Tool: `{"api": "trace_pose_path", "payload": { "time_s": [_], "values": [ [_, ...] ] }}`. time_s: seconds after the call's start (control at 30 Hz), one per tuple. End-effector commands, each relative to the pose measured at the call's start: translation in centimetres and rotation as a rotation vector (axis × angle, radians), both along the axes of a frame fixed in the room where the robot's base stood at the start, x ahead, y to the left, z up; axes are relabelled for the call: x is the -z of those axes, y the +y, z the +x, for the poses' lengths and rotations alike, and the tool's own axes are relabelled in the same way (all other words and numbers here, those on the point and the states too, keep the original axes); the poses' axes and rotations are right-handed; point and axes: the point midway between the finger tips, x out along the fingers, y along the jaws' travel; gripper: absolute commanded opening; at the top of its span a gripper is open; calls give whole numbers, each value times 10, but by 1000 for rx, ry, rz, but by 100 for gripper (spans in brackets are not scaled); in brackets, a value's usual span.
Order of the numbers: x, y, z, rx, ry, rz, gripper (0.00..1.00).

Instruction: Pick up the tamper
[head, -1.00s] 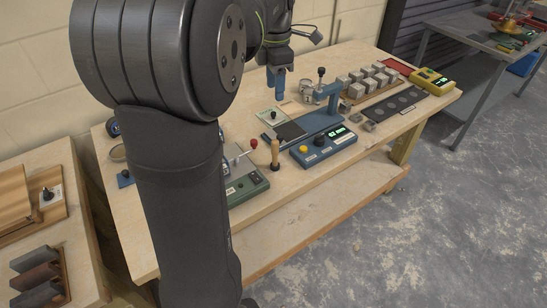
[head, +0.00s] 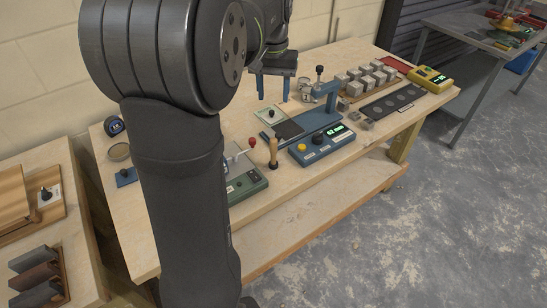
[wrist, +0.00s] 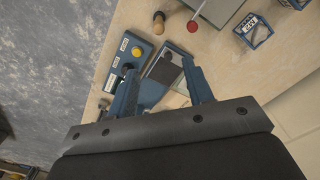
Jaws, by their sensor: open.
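The tamper (head: 273,153) stands upright on the wooden bench, with a light wooden handle and a dark foot. It is between the green box and the blue tester. In the wrist view the tamper (wrist: 158,19) shows near the top edge, beyond my fingertips. My gripper (head: 273,92) is open and empty, above the back part of the bench, behind the tamper in the head view. In the wrist view my gripper (wrist: 159,68) has its two blue fingers spread over the blue tester's plate, apart from the tamper.
The blue tester (head: 322,144) with its display stands right of the tamper. The green box (head: 245,185) with a red-knobbed lever is close on its left. Grey cubes (head: 365,78) and a yellow meter (head: 429,79) sit at the bench's far right.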

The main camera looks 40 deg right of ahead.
Motion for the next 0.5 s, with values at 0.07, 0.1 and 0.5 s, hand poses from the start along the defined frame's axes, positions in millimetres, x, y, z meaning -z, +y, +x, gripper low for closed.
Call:
{"api": "trace_pose_path", "payload": {
  "time_s": [0.07,0.1,0.5],
  "values": [
    [2,0,0,131,0,0,47],
    [3,0,0,193,1,-1,47],
    [26,0,0,420,3,0,47]
  ]
}}
